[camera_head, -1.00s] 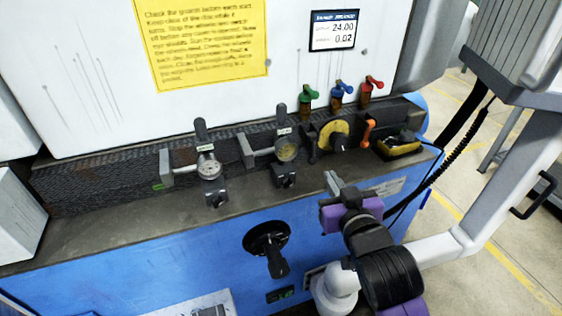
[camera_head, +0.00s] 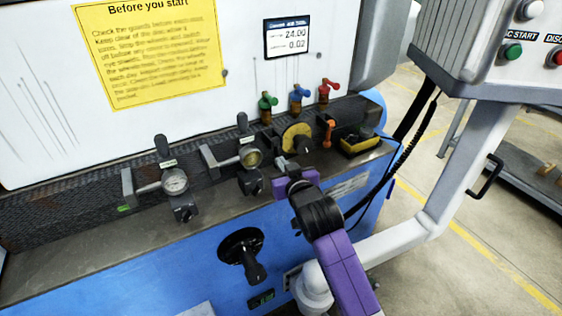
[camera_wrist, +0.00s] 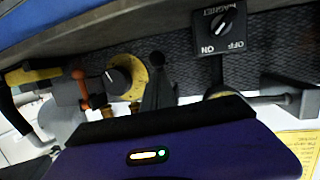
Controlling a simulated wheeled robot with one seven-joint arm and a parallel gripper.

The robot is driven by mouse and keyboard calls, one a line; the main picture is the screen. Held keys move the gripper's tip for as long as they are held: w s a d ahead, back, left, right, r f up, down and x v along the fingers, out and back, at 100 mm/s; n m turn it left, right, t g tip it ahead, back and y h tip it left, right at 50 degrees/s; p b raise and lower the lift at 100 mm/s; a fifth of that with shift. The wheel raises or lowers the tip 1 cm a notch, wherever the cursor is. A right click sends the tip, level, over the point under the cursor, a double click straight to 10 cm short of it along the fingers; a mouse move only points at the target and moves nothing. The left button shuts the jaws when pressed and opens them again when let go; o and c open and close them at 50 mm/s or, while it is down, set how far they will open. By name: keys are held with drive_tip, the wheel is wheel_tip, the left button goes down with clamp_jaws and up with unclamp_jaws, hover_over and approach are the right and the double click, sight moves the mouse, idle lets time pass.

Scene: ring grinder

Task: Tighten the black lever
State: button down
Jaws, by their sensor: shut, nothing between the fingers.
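The black lever (camera_wrist: 157,82) stands between the yellow disc with a dark knob (camera_wrist: 120,78) and the gauge in the wrist view. In the head view, it is mostly hidden behind my gripper (camera_head: 282,163). My gripper is shut and empty, its tip just in front of the ledge, left of and below the yellow disc (camera_head: 296,136). Its purple body (camera_wrist: 180,145) fills the lower wrist view, close to the lever. I cannot tell whether the fingertips touch the lever.
Two gauge clamps (camera_head: 174,181) (camera_head: 250,157) with dark upright handles stand left of my gripper. An orange lever (camera_head: 328,130) and a yellow box (camera_head: 358,146) are to its right. A black magnet switch (camera_wrist: 222,24) is near the gauge. A black crank (camera_head: 242,250) sticks out below.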

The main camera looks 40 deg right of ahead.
drive_tip(key=shift+w+d+f, duration=0.1)
drive_tip(key=shift+w+d, duration=0.1)
drive_tip(key=shift+w, duration=0.2)
drive_tip(key=b, duration=0.1)
drive_tip(key=f+b, duration=0.1)
drive_tip(key=b, duration=0.1)
drive_tip(key=shift+w+d+t, duration=0.1)
drive_tip(key=shift+w+t, duration=0.2)
drive_tip(key=shift+w+d+t+h+b, duration=0.15)
drive_tip(key=shift+w+t+h+b, duration=0.25)
drive_tip(key=shift+b, duration=0.55)
drive_tip(key=shift+w+r, duration=0.1)
